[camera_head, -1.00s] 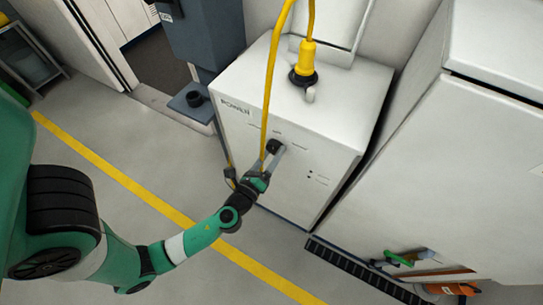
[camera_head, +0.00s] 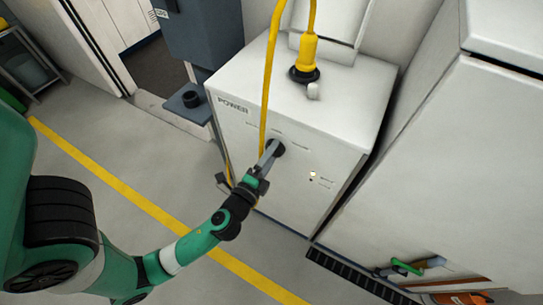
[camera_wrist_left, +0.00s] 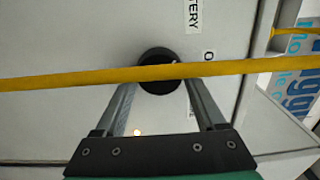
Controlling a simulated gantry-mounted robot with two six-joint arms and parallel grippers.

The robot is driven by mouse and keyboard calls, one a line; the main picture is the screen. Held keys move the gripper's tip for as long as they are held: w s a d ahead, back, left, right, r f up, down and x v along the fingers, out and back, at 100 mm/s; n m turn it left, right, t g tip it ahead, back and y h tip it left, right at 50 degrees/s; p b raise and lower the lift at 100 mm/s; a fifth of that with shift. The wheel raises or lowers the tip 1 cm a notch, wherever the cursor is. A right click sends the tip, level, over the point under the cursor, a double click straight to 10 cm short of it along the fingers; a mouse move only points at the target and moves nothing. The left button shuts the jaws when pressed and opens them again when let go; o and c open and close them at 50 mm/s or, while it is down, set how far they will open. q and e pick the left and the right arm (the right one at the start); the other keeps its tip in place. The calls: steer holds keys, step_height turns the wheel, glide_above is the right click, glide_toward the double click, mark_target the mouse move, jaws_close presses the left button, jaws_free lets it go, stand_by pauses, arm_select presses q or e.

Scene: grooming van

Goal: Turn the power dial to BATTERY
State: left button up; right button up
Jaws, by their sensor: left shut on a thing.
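The power dial (camera_head: 279,147) is a round black knob on the front of the white cabinet marked POWER (camera_head: 343,157). My left gripper (camera_head: 272,150) is shut on it. In the left wrist view, its two grey fingers (camera_wrist_left: 160,90) lie on either side of the dial (camera_wrist_left: 158,72). A small light (camera_head: 312,174) glows on the cabinet front. My right gripper is not in view.
A yellow cable (camera_head: 270,75) hangs down the cabinet front beside the gripper and crosses the wrist view. A yellow plug (camera_head: 307,52) stands on the cabinet top. A large white unit (camera_head: 440,170) is at the right. The floor in front is clear.

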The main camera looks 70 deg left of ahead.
arm_select(q)
steer(key=shift+n, duration=0.3)
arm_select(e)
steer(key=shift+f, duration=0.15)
arm_select(q)
steer(key=o, duration=1.3)
steer(key=shift+o, duration=0.2)
